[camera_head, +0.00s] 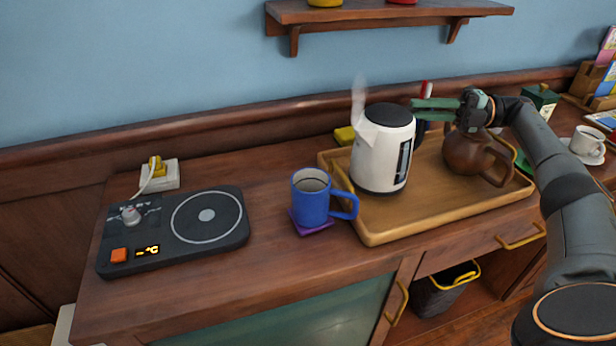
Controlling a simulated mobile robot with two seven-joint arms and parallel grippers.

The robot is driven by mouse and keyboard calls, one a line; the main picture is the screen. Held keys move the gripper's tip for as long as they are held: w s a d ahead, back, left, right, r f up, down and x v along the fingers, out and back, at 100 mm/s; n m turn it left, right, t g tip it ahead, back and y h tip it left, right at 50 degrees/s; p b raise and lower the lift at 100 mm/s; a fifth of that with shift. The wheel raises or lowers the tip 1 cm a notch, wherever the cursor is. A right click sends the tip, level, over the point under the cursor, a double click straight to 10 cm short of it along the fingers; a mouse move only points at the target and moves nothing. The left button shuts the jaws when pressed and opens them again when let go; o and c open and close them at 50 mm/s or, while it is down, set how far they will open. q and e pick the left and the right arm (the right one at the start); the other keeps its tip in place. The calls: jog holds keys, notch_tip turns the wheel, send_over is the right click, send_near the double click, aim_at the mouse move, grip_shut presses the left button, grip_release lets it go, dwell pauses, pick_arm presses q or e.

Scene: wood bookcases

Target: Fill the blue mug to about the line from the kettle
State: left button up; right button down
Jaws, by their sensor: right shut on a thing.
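The white kettle (378,155) with a black lid stands upright at the left part of the wooden tray (372,236). Its spout points left and steam rises from it. My right gripper (436,104) is shut on the kettle's handle, at the kettle's right side; the handle is mostly hidden. The blue mug (311,204) stands upright on a purple coaster (311,228), just left of the tray, its handle to the right. A dark line shows inside the mug; I cannot tell how much liquid is in it. My left gripper is out of view.
A brown jug (468,157) stands on the tray under my right gripper. A hot plate (176,232) lies at the left, with a plug socket (160,175) behind it. A white cup (588,141) stands far right. A shelf (390,12) hangs above.

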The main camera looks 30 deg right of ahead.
aim_at(409, 112)
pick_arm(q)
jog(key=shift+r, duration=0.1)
pick_arm(e)
jog(key=shift+r, duration=0.25)
jog(key=a+r+h+p, duration=0.1)
jog(key=p, duration=0.1)
jog(key=a+r+n+g+h+p, duration=0.1)
jog(key=a+r+p, duration=0.1)
jog(key=shift+a+n, duration=0.15)
jog(key=shift+n, duration=0.15)
jog(key=shift+a+r+h+b, duration=0.35)
jog(key=shift+a+h+b, duration=0.05)
jog(key=shift+a, duration=0.15)
jog(key=a+r+h, duration=0.1)
jog(key=a, duration=0.1)
jog(key=a+r+n+h, duration=0.1)
jog(key=a, duration=0.1)
jog(key=a+g+h+b, duration=0.1)
jog(key=a, duration=0.1)
jog(key=shift+s+r+n, duration=0.15)
jog(key=shift+r+n, duration=0.25)
jog(key=shift+a+r+h, duration=0.2)
jog(key=shift+a+h, duration=0.1)
jog(key=shift+a+f+p, duration=0.1)
jog(key=shift+p, duration=0.2)
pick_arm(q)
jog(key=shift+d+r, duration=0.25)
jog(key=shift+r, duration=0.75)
